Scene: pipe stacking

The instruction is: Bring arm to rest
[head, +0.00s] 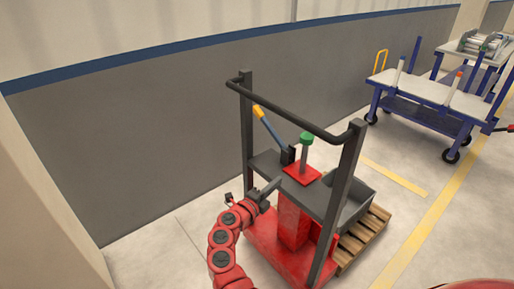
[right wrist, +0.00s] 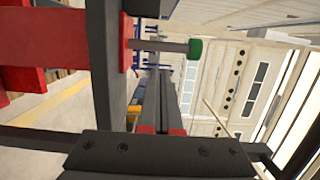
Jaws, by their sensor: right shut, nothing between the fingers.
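My right gripper (head: 272,187) is at the end of the red arm, at the left side of the cart's dark shelf in the head view. Its fingers are together and empty; they also show shut in the right wrist view (right wrist: 161,112). A grey post with a green cap (head: 306,138) stands upright on a red plate (head: 302,174) on the shelf, apart from the gripper. The green cap also shows in the right wrist view (right wrist: 195,48). A lever with a yellow tip (head: 268,125) leans left from a black block. My left gripper is not in view.
The cart's dark upright frame (head: 335,200) rises close around the shelf. A grey bin (head: 355,208) and a wooden pallet (head: 370,228) are at its right. A blue wheeled cart (head: 425,92) stands farther back right. The floor left of the arm is clear, up to the grey wall.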

